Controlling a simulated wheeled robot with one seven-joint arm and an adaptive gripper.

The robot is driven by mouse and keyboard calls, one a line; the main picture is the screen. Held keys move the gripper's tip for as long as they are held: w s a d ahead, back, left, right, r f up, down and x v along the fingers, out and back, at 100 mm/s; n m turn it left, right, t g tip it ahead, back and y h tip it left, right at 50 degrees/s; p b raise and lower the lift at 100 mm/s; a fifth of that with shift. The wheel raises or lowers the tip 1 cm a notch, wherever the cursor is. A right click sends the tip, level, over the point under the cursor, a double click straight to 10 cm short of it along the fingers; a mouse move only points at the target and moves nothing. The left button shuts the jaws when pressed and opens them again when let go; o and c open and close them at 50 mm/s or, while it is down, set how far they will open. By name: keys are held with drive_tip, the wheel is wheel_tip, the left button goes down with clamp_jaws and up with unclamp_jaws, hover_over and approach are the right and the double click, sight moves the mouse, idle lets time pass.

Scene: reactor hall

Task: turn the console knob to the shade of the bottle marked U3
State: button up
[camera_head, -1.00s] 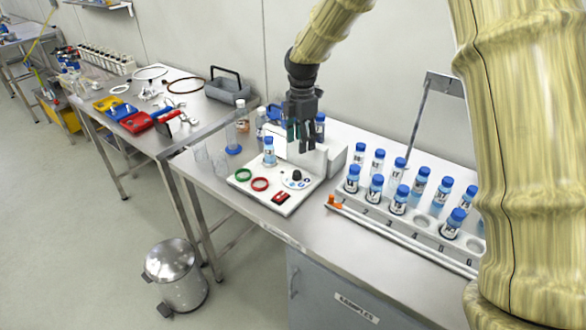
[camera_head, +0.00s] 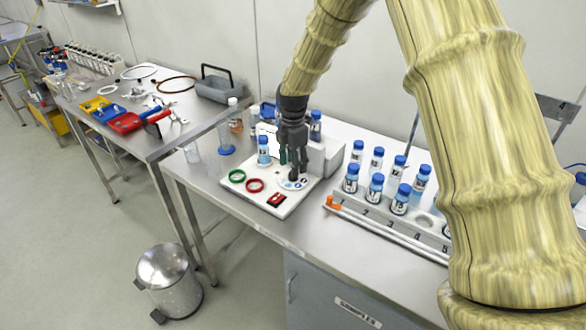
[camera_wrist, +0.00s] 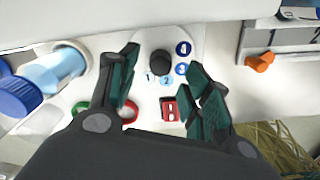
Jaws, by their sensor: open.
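The white console (camera_head: 262,197) stands on the steel bench. Its dark round knob (camera_wrist: 161,62) sits on a pale dial (camera_wrist: 190,36) with numbered discs 1 to 4, running from pale to dark blue. The knob's pointer cannot be made out. My gripper (camera_head: 292,166) is low over the dial; in the wrist view its open fingers (camera_wrist: 163,64) stand left and right of the knob, apart from it. A blue-capped bottle (camera_head: 264,152) stands upright on the console and shows at the left of the wrist view (camera_wrist: 52,72). No bottle marking U3 is readable.
A rack (camera_head: 345,206) with several blue-capped bottles stands right of the console, partly hidden by my arm. The console also bears a green ring (camera_head: 237,176), a red ring (camera_head: 255,186) and a red switch (camera_head: 277,199).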

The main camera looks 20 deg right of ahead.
drive_tip(key=shift+f+p, duration=0.35)
drive_tip(key=shift+f, duration=1.4)
drive_tip(key=c, duration=1.1)
